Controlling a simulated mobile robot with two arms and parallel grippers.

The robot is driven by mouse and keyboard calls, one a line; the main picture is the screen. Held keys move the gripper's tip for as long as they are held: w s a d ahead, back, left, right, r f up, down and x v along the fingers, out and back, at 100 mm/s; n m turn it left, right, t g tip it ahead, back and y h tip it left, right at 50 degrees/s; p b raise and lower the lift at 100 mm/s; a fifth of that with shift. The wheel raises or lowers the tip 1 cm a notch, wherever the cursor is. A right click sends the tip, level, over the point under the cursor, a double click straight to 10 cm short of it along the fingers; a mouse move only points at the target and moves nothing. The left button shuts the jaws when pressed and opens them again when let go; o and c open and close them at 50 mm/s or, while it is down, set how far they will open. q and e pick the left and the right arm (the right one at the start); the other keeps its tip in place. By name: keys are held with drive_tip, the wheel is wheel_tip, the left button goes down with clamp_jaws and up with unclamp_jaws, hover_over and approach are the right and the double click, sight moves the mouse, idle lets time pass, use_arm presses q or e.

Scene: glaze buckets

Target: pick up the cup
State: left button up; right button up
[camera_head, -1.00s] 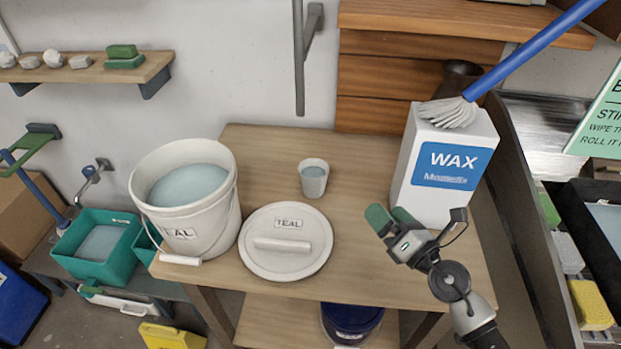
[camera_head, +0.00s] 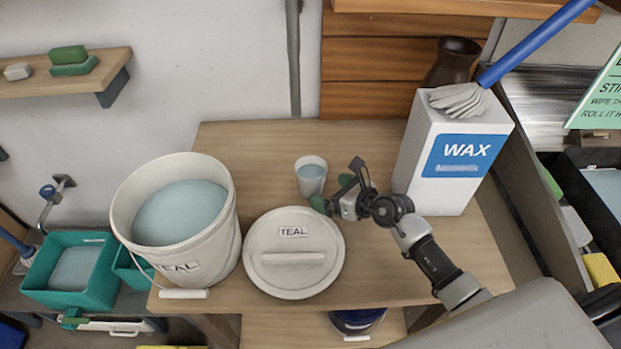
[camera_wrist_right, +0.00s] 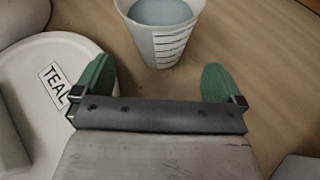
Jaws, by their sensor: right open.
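The cup (camera_head: 311,178) is small and white with light blue glaze inside. It stands upright on the wooden table, behind and right of the TEAL lid. In the right wrist view the cup (camera_wrist_right: 163,45) shows dark lines on its side and stands just ahead of the fingertips. My right gripper (camera_head: 331,192) is open and empty, close to the cup's right front side. In the right wrist view my right gripper (camera_wrist_right: 158,85) has its green fingers spread wide, with the cup beyond the gap between them. My left gripper is not in view.
The TEAL lid (camera_head: 270,275) lies left of my gripper, beside the large TEAL bucket (camera_head: 222,220). The tall WAX box (camera_head: 420,195) stands to the right with a brush on top. The wooden table (camera_head: 250,150) is bare behind the lid and cup.

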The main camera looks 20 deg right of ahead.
sight(323, 176)
drive_tip(key=x, duration=0.2)
drive_tip(key=r+p+x, duration=0.1)
drive_tip(key=x, duration=0.1)
drive_tip(key=shift+w+a+f, duration=0.15)
drive_tip(key=shift+w+a, duration=0.15)
drive_tip(key=shift+a, duration=0.05)
drive_tip(key=shift+w+a+f, duration=0.2)
drive_tip(key=shift+w+f, duration=0.05)
drive_tip(key=shift+w, duration=0.15)
drive_tip(key=c, duration=0.5)
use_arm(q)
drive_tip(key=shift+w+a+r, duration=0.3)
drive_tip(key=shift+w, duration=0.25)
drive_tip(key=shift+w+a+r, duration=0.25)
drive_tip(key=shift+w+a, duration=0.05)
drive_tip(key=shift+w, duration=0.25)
use_arm(e)
drive_tip(key=c, duration=0.7)
drive_tip(key=shift+r, duration=0.2)
